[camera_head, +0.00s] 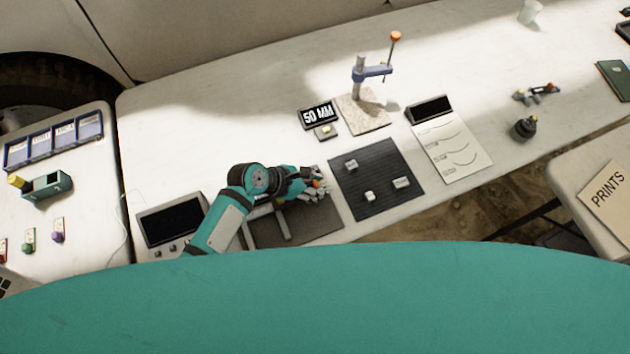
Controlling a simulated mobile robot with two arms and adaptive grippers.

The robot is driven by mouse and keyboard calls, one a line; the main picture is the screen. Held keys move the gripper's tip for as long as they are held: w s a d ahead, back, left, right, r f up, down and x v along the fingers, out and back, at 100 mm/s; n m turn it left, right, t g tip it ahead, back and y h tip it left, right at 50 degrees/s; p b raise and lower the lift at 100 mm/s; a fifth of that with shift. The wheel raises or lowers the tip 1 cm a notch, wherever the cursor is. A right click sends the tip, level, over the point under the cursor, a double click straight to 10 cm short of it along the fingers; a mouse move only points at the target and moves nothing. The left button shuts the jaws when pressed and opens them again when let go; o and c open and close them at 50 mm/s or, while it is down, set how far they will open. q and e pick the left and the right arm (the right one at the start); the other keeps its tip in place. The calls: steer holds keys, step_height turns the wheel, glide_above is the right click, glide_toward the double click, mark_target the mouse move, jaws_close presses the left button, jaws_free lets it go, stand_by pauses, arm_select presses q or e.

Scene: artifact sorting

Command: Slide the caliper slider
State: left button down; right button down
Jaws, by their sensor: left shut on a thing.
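The grey metal caliper (283,222) lies on a brown mat (325,222) near the table's front edge, partly covered by my left arm. My left gripper (317,186) reaches over the mat from the left and is shut on the caliper slider. A small orange spot shows between its fingers. The fingers hide most of the slider, so its position along the beam cannot be told. My right gripper is not in view.
A dark ribbed mat (378,198) with several small blocks lies just right of the gripper. A screen box (172,222) stands to the left. Behind are a "50 MM" display (318,115) and a blue clamp stand (372,72). The table's back left is clear.

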arm_select(q)
steer(key=shift+a+r, duration=0.1)
steer(key=shift+a, duration=0.3)
steer(key=c, duration=1)
jaws_free()
steer(key=shift+d, duration=0.15)
steer(key=v, duration=1.2)
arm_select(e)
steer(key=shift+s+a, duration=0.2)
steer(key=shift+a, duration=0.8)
